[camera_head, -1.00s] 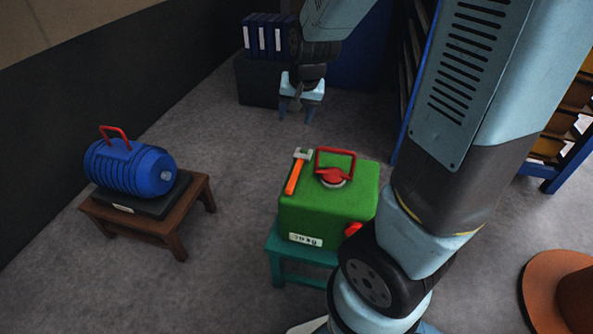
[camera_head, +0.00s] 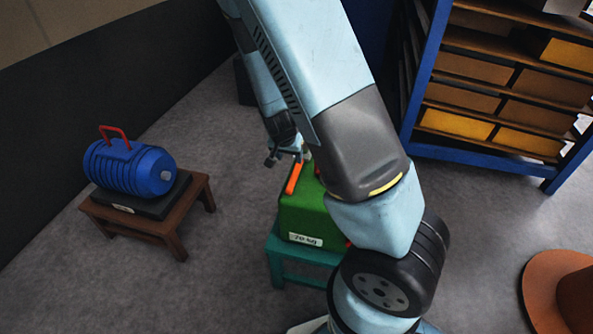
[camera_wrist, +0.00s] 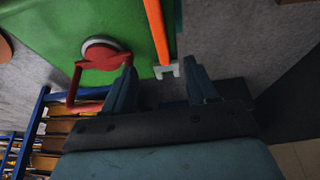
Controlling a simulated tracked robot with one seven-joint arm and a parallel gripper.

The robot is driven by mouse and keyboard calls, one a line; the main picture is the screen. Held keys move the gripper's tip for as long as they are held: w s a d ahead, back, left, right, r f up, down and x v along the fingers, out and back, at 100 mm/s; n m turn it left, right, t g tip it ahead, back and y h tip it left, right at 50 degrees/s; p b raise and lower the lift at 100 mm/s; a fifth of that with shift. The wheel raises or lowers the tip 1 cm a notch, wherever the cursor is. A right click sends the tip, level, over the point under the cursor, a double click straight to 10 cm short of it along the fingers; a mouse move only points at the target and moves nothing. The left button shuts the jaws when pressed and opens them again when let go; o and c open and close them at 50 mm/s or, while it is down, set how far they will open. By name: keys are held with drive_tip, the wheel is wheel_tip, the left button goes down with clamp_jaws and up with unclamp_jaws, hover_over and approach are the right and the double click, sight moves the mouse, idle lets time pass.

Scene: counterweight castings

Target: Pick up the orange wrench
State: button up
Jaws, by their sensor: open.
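The orange wrench (camera_head: 294,178) lies along the top of the green casting (camera_head: 306,215), near its left edge. In the wrist view the wrench (camera_wrist: 156,32) has an orange handle and a pale grey open-ended head (camera_wrist: 166,71). My gripper (camera_wrist: 162,80) is open, and the wrench head shows between its two fingers. I cannot tell the height gap between them. In the head view my gripper (camera_head: 285,160) is small and dark at the wrench's far end. My arm hides much of the casting there.
The casting's red handle (camera_wrist: 98,75) is close beside one finger. The casting stands on a teal stool (camera_head: 300,255). A blue motor (camera_head: 130,168) sits on a brown stool (camera_head: 165,232) to the left. A blue shelf (camera_head: 425,85) stands at right.

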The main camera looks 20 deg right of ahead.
hover_over(294, 175)
drive_tip(key=s+a, duration=0.1)
wheel_tip(294, 175, down, 8)
drive_tip(key=shift+s+r, duration=0.1)
drive_tip(key=shift+r, duration=0.05)
drive_tip(key=shift+s+x, duration=0.2)
drive_tip(key=shift+x, duration=2.45)
drive_tip(key=shift+a, duration=0.1)
clamp_jaws()
